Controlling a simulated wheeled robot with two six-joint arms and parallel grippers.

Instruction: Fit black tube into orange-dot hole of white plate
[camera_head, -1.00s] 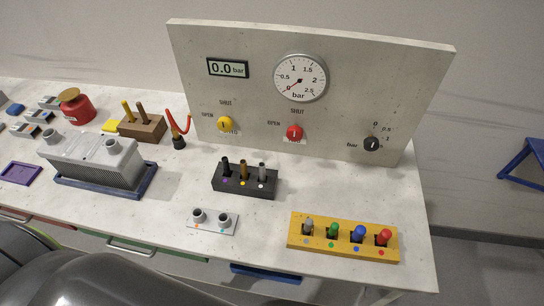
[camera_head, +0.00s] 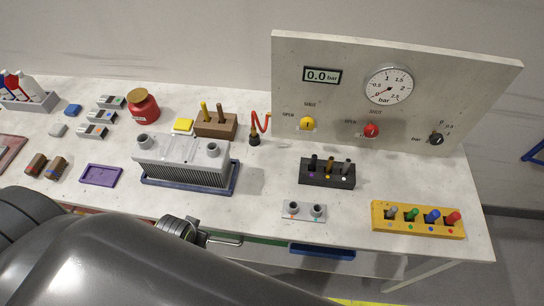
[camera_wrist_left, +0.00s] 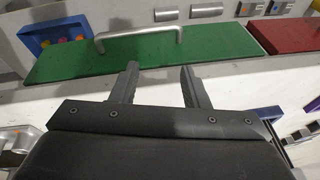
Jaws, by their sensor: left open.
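The black tube (camera_head: 314,161) stands upright at the left end of a black rack (camera_head: 327,180), beside a brown tube and a grey one. The white plate (camera_head: 303,218) lies flat in front of the rack. It has two raised round grey sockets, with a small orange dot by the left one. My left gripper (camera_wrist_left: 158,70) is open and empty in the left wrist view, with its fingers in front of a green drawer front. In the head view my left arm fills the lower left, and the fingertips cannot be made out. My right gripper is not in view.
The green drawer (camera_wrist_left: 110,55) has a silver handle (camera_wrist_left: 138,34). A yellow block (camera_head: 418,231) with coloured pegs stands right of the plate. A finned grey block (camera_head: 183,165) sits left in a blue tray. A gauge panel (camera_head: 400,70) stands behind the rack.

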